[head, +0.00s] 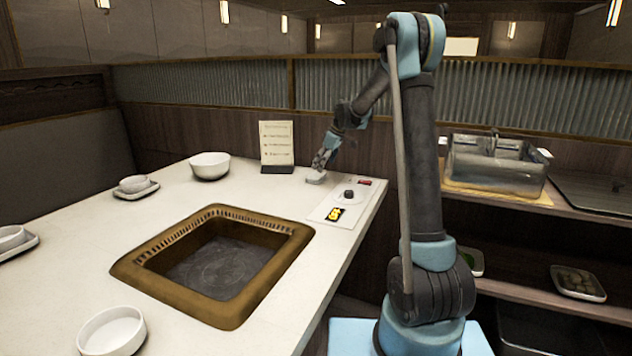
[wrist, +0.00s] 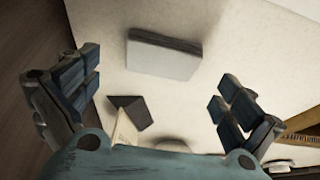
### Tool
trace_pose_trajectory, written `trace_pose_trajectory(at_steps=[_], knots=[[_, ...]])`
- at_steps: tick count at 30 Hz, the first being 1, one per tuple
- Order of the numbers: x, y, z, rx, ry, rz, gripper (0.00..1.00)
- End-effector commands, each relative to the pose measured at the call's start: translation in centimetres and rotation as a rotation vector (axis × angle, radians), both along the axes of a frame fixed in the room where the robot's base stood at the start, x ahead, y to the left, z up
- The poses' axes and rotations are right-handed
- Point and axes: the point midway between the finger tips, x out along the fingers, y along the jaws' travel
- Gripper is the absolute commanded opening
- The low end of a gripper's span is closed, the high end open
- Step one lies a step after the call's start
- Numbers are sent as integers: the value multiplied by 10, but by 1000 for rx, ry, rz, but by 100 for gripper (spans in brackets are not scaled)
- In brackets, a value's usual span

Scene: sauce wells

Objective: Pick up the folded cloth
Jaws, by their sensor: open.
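The folded cloth (wrist: 164,58) is a pale grey, thick rectangular bundle lying on the white tabletop in the wrist view, with a darker upper side. In the head view a small pale bit of it (head: 314,178) shows at the tip of my gripper (head: 319,168), partly hidden by it. In the wrist view my gripper (wrist: 158,97) is open and empty, its two fingers wide apart. The cloth lies beyond the fingertips in that picture, with no visible contact. The exact height gap is hard to tell.
A control panel (head: 340,203) lies to the right. A brass-framed grill well (head: 212,219) opens in the table (head: 75,255) in front.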

Motion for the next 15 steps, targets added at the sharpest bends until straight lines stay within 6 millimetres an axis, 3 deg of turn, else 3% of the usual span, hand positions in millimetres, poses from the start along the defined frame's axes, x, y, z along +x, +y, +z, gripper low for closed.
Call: trace_pose_trajectory(at_steps=[15], knots=[[6, 25, -44, 0, 0, 0, 100]])
